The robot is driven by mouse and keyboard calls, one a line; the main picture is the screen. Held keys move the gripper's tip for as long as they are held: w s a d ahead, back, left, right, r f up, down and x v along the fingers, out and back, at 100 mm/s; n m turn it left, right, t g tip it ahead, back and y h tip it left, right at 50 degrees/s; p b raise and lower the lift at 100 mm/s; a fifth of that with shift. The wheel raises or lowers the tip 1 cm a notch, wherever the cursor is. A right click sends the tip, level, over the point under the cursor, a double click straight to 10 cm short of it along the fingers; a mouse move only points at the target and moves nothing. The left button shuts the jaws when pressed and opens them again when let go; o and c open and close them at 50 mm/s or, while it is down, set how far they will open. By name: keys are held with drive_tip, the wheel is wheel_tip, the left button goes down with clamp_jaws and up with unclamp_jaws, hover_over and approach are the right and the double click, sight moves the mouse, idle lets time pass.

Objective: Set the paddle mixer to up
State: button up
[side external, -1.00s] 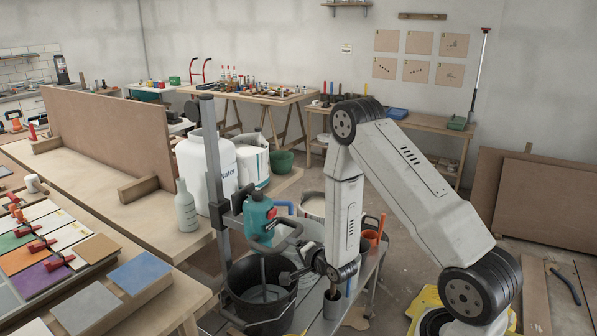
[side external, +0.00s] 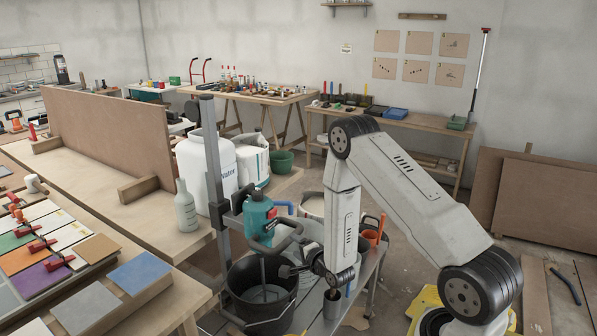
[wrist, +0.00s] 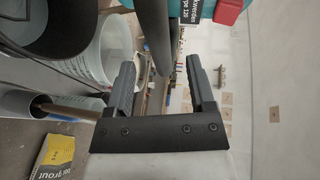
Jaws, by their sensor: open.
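The paddle mixer (side external: 258,217) is teal with a dark looped handle (side external: 287,236) and hangs on a grey upright stand (side external: 213,165). Its shaft reaches down into a black bucket (side external: 262,315). My gripper (side external: 288,271) is just right of the shaft, below the handle, pointing left. In the wrist view my gripper (wrist: 160,75) is open, with nothing clamped. A dark bar of the mixer (wrist: 154,30) runs from the top edge toward the gap between the fingers; its exact depth is unclear. The teal body (wrist: 200,12) with a red part shows at the top right.
A translucent bucket (wrist: 88,55) and a yellow grout bag (wrist: 52,158) show in the wrist view. The tile bench (side external: 150,315) is at the left.

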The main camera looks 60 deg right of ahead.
sight(291, 242)
drive_tip(key=shift+x, duration=2.5)
clamp_jaws()
